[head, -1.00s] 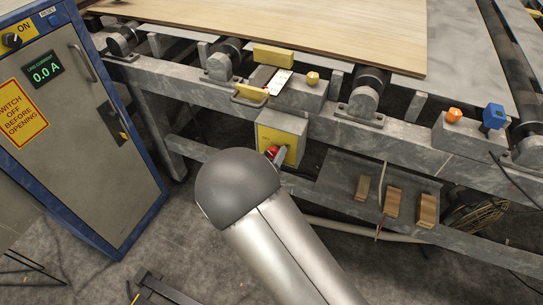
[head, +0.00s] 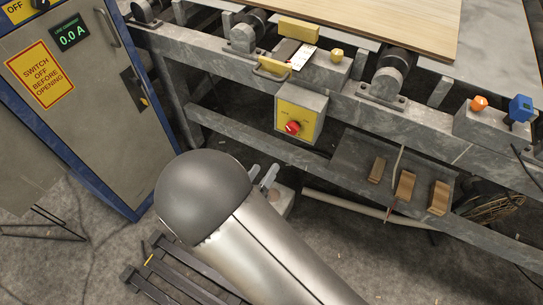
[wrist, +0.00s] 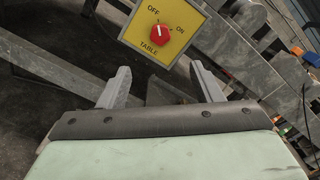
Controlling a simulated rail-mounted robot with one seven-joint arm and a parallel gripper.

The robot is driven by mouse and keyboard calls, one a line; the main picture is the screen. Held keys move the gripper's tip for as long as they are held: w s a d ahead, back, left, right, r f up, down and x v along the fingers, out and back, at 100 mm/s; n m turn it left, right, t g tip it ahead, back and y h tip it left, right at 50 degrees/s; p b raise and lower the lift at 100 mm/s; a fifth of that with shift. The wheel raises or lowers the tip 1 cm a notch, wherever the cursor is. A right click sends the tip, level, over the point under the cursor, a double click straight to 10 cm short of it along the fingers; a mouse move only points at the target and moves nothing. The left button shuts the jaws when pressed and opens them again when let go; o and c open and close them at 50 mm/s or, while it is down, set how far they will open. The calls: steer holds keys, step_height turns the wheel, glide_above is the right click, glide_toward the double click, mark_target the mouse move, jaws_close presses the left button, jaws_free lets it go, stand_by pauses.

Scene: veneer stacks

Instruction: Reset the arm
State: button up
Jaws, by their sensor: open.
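My gripper (head: 263,175) is low in front of the bench frame, left of and below a yellow switch box (head: 300,115) with a red knob (head: 292,128). Its body is partly hidden behind my rounded arm link in the head view. In the wrist view my gripper (wrist: 160,78) has its two grey fingers spread apart with nothing between them. The red knob (wrist: 160,33) sits beyond the fingertips on a yellow plate (wrist: 140,42) marked OFF, ON and TABLE. The fingers are clear of the knob.
A grey cabinet (head: 95,125) with blue edges stands at left; its display reads 0.0 A. The bench frame (head: 245,145) crosses above, with a wood sheet (head: 390,20) on rollers. Wooden blocks (head: 405,185) lie on a lower shelf. A dark slatted stand (head: 175,270) is on the floor.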

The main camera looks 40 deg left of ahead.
steer(key=shift+s+d, duration=0.15)
steer(key=shift+s, duration=0.5)
